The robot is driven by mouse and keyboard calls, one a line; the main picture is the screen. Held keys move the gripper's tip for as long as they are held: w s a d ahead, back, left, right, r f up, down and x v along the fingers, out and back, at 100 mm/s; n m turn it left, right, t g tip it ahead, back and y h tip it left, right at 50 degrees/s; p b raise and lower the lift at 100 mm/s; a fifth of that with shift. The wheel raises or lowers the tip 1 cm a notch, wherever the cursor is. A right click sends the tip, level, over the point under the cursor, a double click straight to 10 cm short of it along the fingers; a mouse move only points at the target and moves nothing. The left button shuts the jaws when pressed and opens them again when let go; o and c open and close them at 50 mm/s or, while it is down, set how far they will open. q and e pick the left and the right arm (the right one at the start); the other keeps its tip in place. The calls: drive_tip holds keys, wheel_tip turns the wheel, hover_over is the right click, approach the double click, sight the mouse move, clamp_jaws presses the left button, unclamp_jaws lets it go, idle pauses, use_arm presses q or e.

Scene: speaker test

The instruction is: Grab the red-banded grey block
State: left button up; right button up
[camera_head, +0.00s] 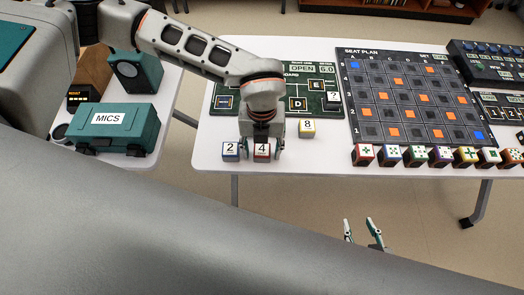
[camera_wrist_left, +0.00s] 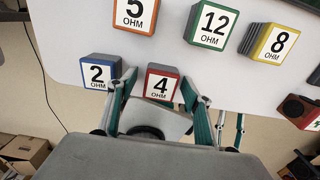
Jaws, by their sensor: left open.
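The red-banded grey block (camera_head: 261,150) carries a white "4" label and sits near the table's front edge. In the left wrist view the block (camera_wrist_left: 161,84) reads "4 OHM". My left gripper (camera_head: 262,147) points down over it, with one finger on each side. In the left wrist view the left gripper (camera_wrist_left: 158,80) is open with its fingertips on either side of the block; whether they touch it I cannot tell. My right gripper (camera_head: 360,226) is open and empty, low in front of the table.
A blue-banded "2" block (camera_head: 230,150) stands close at the left. A yellow-banded "8" block (camera_head: 307,128) is to the right. In the left wrist view, an orange "5" block (camera_wrist_left: 136,14) and a green "12" block (camera_wrist_left: 211,26) lie behind. Several colored cubes line the seat plan board (camera_head: 415,97).

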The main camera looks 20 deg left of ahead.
use_arm(q)
drive_tip(key=c, duration=1.2)
